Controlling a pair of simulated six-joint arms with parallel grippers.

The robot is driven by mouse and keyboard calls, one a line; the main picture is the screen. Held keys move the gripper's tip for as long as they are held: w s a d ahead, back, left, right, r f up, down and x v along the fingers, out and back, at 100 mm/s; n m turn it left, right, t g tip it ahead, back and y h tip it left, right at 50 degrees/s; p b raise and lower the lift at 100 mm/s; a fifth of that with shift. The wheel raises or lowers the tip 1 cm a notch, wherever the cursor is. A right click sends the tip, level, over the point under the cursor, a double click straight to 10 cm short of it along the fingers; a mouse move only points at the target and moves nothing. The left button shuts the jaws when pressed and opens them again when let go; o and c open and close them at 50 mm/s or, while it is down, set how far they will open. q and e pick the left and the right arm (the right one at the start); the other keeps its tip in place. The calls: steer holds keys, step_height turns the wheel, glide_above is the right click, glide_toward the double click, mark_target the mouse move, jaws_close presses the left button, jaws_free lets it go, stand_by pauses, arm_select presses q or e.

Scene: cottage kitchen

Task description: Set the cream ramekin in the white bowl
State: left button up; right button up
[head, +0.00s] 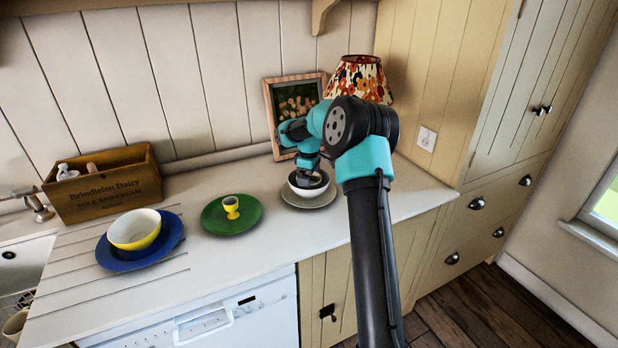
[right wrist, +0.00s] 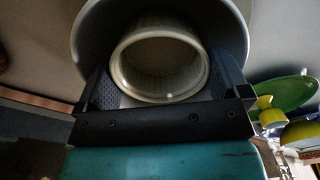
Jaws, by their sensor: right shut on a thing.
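The white bowl (head: 296,188) sits on a grey plate (head: 325,199) at the right end of the counter. My right gripper (head: 309,177) points down at the bowl's mouth. In the right wrist view, its two fingers (right wrist: 165,84) are shut on the cream ramekin (right wrist: 160,64), one on each side. The ramekin's round rim and ribbed inside show there, with the white bowl (right wrist: 228,25) curving around behind it. The ramekin appears within the bowl's outline; whether it touches the bowl's bottom I cannot tell. In the head view the gripper mostly hides it. My left gripper is not in view.
A green plate (head: 215,222) with a yellow egg cup (head: 231,206) stands left of the bowl. Farther left are a yellow bowl (head: 140,232) on a blue plate (head: 172,240) and a wooden crate (head: 108,185). A framed picture (head: 292,102) and lamp (head: 362,78) stand behind.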

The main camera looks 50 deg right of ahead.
steer(key=shift+f, duration=0.35)
steer(key=o, duration=0.7)
steer(key=shift+c, duration=0.2)
step_height(320, 180, up, 13)
steer(key=shift+f, duration=0.15)
stand_by(0.4)
